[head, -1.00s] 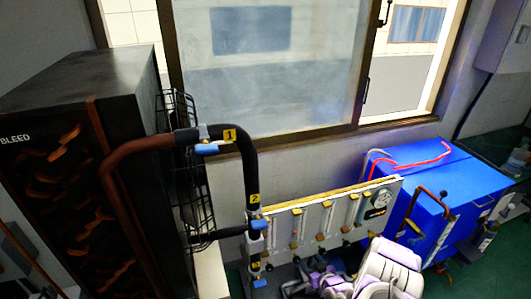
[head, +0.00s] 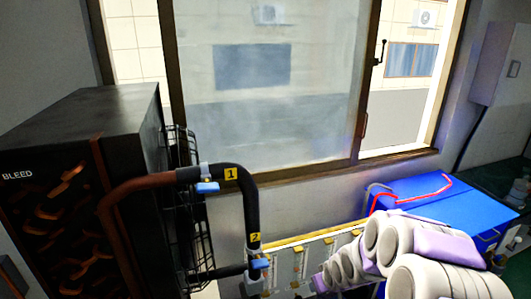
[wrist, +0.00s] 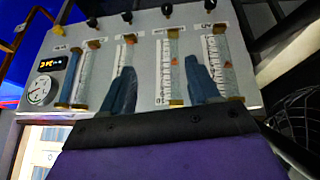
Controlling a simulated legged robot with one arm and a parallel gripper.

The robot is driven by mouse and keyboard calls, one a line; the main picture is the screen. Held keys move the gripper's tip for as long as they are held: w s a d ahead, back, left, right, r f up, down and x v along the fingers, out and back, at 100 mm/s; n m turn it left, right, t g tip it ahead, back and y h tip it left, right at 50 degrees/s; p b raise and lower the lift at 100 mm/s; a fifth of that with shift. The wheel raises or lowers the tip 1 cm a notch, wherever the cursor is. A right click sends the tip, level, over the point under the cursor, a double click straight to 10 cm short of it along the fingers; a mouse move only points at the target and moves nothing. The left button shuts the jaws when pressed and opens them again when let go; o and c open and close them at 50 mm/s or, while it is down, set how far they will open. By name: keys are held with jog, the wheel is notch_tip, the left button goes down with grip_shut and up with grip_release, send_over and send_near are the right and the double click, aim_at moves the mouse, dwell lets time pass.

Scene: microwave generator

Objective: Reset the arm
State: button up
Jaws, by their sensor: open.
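My white and purple arm (head: 415,262) fills the lower right of the head view, in front of the gauge panel and the blue box. My gripper (wrist: 160,82) shows in the wrist view with its two blue-grey fingers spread apart and nothing between them. In the head view the gripper itself cannot be made out.
A black cabinet marked BLEED (head: 50,200) stands at left. A pipe (head: 243,190) with blue-handled valves tagged 1 and 2 curves beside it. A blue box (head: 455,205) with a red hose stands at right. A window (head: 270,90) is behind.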

jog(key=s+a+r+m+g, duration=0.1)
jog(key=s+r, duration=0.4)
jog(key=s, duration=0.8)
jog(key=s+a+r+m+g, duration=0.1)
jog(key=s+r+g, duration=0.3)
jog(key=s, duration=0.9)
jog(key=s+a+r+m+g, duration=0.1)
jog(key=s+r+g, duration=0.1)
jog(key=s+r, duration=0.6)
jog(key=s, duration=0.5)
jog(key=shift+s+a+m+g+h, duration=0.25)
jog(key=shift+a+m+g+h, duration=0.15)
jog(key=shift+w, duration=0.1)
